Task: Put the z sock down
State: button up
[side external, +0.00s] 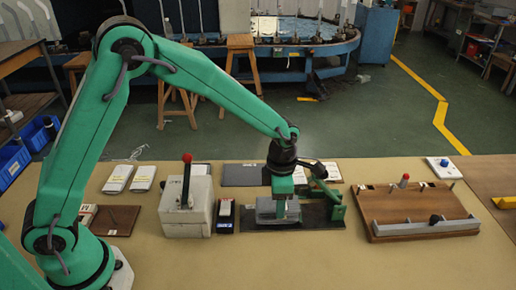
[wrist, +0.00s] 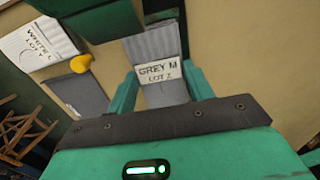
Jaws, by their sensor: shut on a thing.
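The z sock is a grey, ribbed sock (wrist: 152,45) with a white label reading "GREY M LOT Z" in the wrist view. My gripper (wrist: 162,88) has its green fingers on either side of it, shut on it around the label. In the side view my gripper (side external: 280,208) is low over a dark plate (side external: 305,222) with a green fixture (side external: 325,192). A grey flat thing (side external: 268,212), likely the same sock, shows at the fingers. I cannot tell whether it touches the plate.
A white box (side external: 200,212) with a red-knobbed lever and a small black box (side external: 225,222) stand close left. A wooden board with a metal bar (side external: 420,229) lies right. White packs (side external: 118,178) lie at the left. The bench front is clear. In the wrist view, a white labelled pack (wrist: 30,45) lies left.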

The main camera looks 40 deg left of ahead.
jog(key=shift+f, duration=0.65)
jog(key=shift+f, duration=0.15)
jog(key=o, duration=1)
jog(key=shift+c, duration=0.2)
notch_tip(320, 180, up, 12)
jog(key=shift+r, duration=0.2)
